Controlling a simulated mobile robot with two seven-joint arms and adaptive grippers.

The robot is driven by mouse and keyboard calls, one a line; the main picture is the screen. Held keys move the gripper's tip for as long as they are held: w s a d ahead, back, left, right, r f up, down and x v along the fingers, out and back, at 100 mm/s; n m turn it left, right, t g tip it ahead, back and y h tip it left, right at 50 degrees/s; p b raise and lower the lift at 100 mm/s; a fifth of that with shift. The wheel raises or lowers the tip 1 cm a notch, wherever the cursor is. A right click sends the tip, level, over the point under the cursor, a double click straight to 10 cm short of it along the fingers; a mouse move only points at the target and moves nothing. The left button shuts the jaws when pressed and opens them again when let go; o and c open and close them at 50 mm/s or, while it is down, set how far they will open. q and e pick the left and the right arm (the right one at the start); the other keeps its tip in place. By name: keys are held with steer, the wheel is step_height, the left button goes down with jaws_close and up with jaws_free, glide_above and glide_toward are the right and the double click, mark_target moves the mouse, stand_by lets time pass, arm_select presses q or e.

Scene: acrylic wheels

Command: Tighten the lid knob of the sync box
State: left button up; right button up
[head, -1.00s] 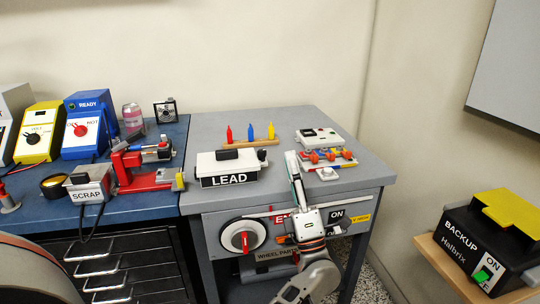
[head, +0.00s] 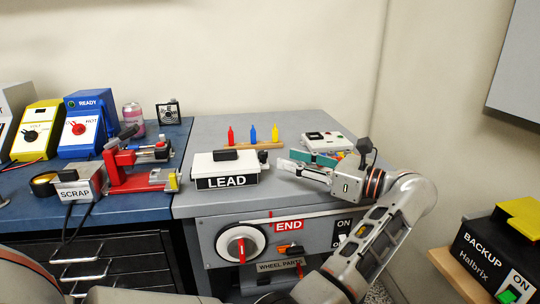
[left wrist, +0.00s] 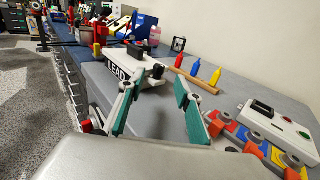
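No label reading "sync" is legible. A white box marked LEAD (head: 226,168) stands on the grey cabinet top with a black block on its lid; a small dark knob (left wrist: 157,71) shows at its right end in the left wrist view. A smaller white box (head: 328,142) with a black part and a red dot stands at the back right; it also shows in the left wrist view (left wrist: 280,127). My left gripper (head: 291,160) points left over the cabinet top, right of the LEAD box. Its teal-padded fingers are apart and empty. My right gripper is out of view.
Red, blue and yellow pegs stand on a wooden strip (head: 267,145) behind. A colourful block with orange knobs (left wrist: 255,148) lies beside my left gripper. The cabinet front has a red-handled dial (head: 240,245). A blue bench (head: 120,201) adjoins on the left.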

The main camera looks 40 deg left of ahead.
mark_target(267, 164)
arm_select(q)
steer(key=a, duration=0.5)
steer(key=s+a, duration=0.1)
steer(key=a, duration=0.1)
steer(key=shift+a, duration=0.25)
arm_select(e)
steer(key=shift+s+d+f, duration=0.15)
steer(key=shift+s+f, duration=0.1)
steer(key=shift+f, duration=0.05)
arm_select(q)
jaws_close()
steer(key=shift+r+t+p, duration=0.15)
steer(key=shift+t+p, duration=0.15)
steer(key=shift+m+t, duration=0.3)
steer(key=shift+m, duration=0.1)
steer(key=shift+s+m+t+p, duration=0.1)
steer(key=shift+m+t+p, duration=0.2)
steer(key=shift+t, duration=0.2)
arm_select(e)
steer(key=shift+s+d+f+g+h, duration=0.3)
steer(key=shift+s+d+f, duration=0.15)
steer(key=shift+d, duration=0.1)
